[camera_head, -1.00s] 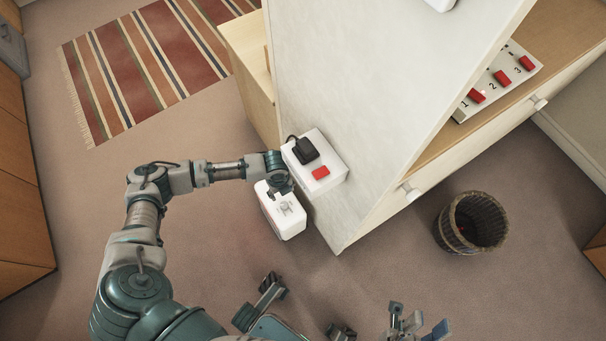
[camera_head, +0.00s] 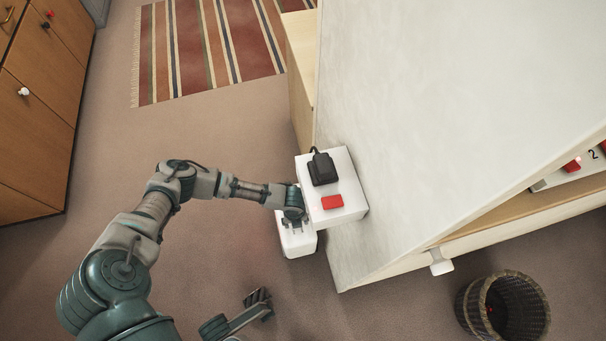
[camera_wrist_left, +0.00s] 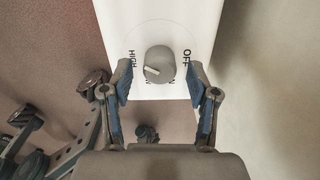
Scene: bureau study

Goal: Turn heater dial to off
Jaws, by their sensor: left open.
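The white heater (camera_head: 298,243) stands low beside the desk's side panel in the head view, partly covered by my left gripper (camera_head: 296,222). In the left wrist view the heater top (camera_wrist_left: 190,20) carries a round grey dial (camera_wrist_left: 159,64) with a pale pointer. The words HIGH on the left and OFF on the right are readable; the pointer aims left and slightly down, away from OFF. My left gripper (camera_wrist_left: 160,82) is open, its fingers on either side of the dial and apart from it. My right gripper cannot be made out clearly in the head view.
A wicker basket (camera_head: 470,308) stands at the right. The carpet (camera_head: 230,130) left of the desk is clear.

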